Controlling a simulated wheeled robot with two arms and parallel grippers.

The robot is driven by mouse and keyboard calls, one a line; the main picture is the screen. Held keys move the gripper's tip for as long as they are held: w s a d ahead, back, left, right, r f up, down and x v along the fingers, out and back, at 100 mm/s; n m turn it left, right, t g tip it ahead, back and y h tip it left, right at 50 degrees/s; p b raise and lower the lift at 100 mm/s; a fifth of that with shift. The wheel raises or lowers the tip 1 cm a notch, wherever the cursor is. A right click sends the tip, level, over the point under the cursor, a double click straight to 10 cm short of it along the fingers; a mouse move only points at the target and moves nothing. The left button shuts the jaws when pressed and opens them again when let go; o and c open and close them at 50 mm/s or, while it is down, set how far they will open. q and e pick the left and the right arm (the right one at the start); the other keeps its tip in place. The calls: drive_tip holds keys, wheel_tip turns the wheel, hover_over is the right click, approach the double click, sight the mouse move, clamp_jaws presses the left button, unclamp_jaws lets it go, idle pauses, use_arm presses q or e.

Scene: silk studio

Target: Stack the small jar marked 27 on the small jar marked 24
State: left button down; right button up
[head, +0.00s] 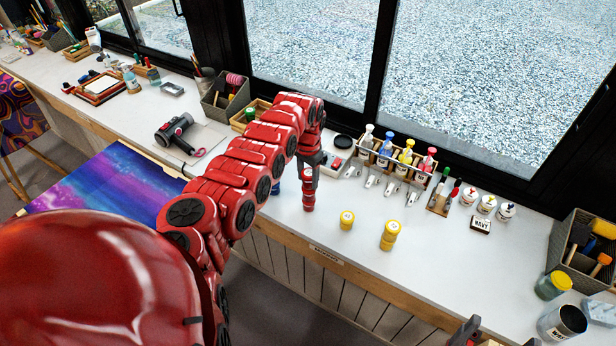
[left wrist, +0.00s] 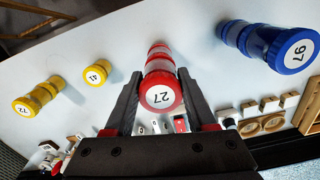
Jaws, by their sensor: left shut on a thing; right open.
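My left gripper (head: 309,178) points down over the worktop and is shut on the red small jar marked 27 (left wrist: 162,95), whose white numbered lid faces the left wrist camera between the fingers (left wrist: 158,100). Directly below it, red jar bodies with pale bands (left wrist: 159,52) show in line with it, and red also shows under the gripper in the head view (head: 309,203). The number 24 is not visible, as the lid below is hidden. I cannot tell whether the held jar touches what is under it. My right gripper (head: 466,331) is partly in view at the bottom edge.
A single yellow jar (head: 347,220) and a yellow stack (head: 390,235) stand to the right. A blue stack marked 97 (left wrist: 270,45) stands close on the other side. A rack of bottles (head: 398,158) is behind. The worktop front edge is near.

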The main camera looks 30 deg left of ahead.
use_arm(q)
drive_tip(key=shift+f, duration=0.35)
drive_tip(key=shift+c, duration=0.7)
unclamp_jaws()
